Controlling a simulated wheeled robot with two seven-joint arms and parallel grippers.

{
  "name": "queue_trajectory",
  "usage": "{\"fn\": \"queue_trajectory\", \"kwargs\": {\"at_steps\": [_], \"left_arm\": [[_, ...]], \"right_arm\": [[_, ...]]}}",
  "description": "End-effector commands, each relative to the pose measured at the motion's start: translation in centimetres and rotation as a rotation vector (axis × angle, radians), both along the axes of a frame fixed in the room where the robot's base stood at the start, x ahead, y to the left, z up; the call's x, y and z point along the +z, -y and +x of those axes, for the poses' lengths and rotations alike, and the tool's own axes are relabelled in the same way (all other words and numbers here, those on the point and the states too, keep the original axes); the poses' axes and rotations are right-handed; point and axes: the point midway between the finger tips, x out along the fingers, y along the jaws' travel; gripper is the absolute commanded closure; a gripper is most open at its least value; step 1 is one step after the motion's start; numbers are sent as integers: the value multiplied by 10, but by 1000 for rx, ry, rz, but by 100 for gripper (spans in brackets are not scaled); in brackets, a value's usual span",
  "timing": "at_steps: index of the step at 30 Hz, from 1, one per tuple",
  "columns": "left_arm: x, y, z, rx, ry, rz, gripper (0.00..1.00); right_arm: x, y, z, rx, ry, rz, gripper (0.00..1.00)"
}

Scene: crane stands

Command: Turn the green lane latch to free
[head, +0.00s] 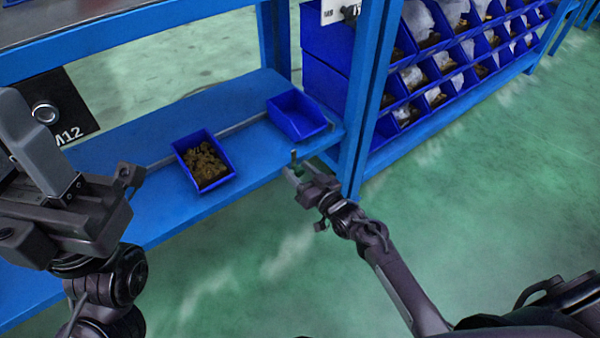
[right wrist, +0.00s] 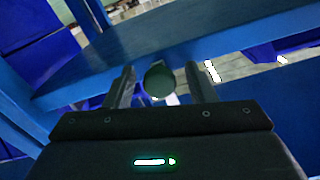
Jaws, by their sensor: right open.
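The green lane latch (head: 298,168) is at the front edge of the blue shelf, near the right post. In the right wrist view it shows as a dark green round knob (right wrist: 160,80) between the two fingers. My right gripper (head: 296,176) is open, with one finger on each side of the knob. Gaps show beside the knob, and I cannot tell whether either finger touches it. The latch's turned position is hard to read. My left gripper (head: 82,165) is at the left of the head view, away from the latch, with its fingers apart and nothing between them.
A blue bin with brown parts (head: 206,162) and an empty blue bin (head: 297,115) sit on the blue shelf (head: 160,215). A blue post (head: 367,110) stands just right of my right gripper. A rack of blue bins (head: 430,75) is behind it. The green floor is clear.

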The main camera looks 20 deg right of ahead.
Motion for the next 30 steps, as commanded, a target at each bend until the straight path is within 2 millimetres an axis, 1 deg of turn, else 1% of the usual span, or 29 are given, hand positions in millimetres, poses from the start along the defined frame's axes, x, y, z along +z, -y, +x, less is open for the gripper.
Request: {"fn": "queue_trajectory", "kwargs": {"at_steps": [3, 4, 12, 14, 23, 30], "left_arm": [[0, 0, 0, 0, 0, 0, 64], [0, 0, 0, 0, 0, 0, 64], [0, 0, 0, 0, 0, 0, 64], [0, 0, 0, 0, 0, 0, 64], [3, 0, 0, 0, 0, 0, 64], [8, -1, 0, 1, -5, -3, 64]], "right_arm": [[0, 0, 0, 0, 0, 0, 50], [0, 0, 0, 0, 0, 0, 53], [0, 0, 0, 0, 0, 0, 88], [0, 0, 0, 0, 0, 0, 95], [0, 0, -1, 1, 12, -39, 95], [1, 0, -1, 3, 59, -170, 95]]}}
